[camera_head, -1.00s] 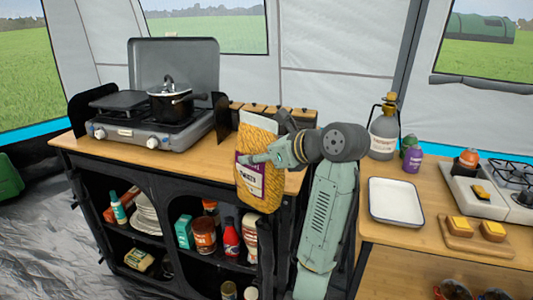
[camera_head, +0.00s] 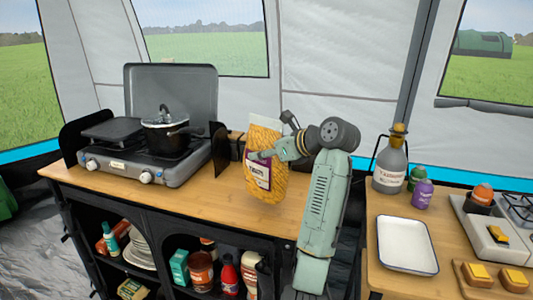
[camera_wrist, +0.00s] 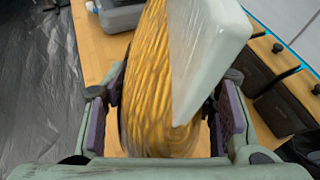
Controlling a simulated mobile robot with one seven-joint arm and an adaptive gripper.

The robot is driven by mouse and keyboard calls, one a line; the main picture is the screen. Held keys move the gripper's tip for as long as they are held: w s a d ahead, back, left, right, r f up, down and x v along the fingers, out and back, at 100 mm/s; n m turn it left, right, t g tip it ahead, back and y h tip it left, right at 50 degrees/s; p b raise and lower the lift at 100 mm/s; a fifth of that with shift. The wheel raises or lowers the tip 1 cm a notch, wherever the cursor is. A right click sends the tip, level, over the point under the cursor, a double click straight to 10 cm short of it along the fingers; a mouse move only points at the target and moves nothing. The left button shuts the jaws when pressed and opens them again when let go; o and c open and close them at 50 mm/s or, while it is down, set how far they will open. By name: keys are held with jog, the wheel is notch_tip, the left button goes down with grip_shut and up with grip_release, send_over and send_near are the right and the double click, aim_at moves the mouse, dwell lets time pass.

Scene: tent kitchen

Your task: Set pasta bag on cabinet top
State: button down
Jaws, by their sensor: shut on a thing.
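The pasta bag (camera_head: 264,165) is a clear bag of yellow pasta with a purple and white label. It is upright at the right part of the wooden cabinet top (camera_head: 205,195), in front of the dark boxes. My gripper (camera_head: 262,156) is shut on the bag from its right side. In the wrist view the bag (camera_wrist: 148,85) fills the space between the two finger pads (camera_wrist: 165,125). The bag's lower end overlaps the cabinet top in the head view; I cannot tell whether it touches the wood.
A camping stove (camera_head: 150,155) with a black pot (camera_head: 165,135) stands on the left of the cabinet top. Wood is clear in front of the stove and bag. A second table at right holds a white tray (camera_head: 406,244), a grey bottle (camera_head: 391,165) and a purple bottle (camera_head: 422,194).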

jog(key=w, duration=0.3)
jog(key=shift+w+d+p, duration=0.15)
jog(key=shift+w+p, duration=0.1)
jog(key=shift+p, duration=0.1)
jog(key=shift+f+p, duration=0.65)
jog(key=shift+f, duration=1.25)
jog(key=c, duration=0.7)
grip_release()
jog(key=shift+f, duration=0.1)
jog(key=b+v, duration=0.3)
jog(key=v, duration=0.9)
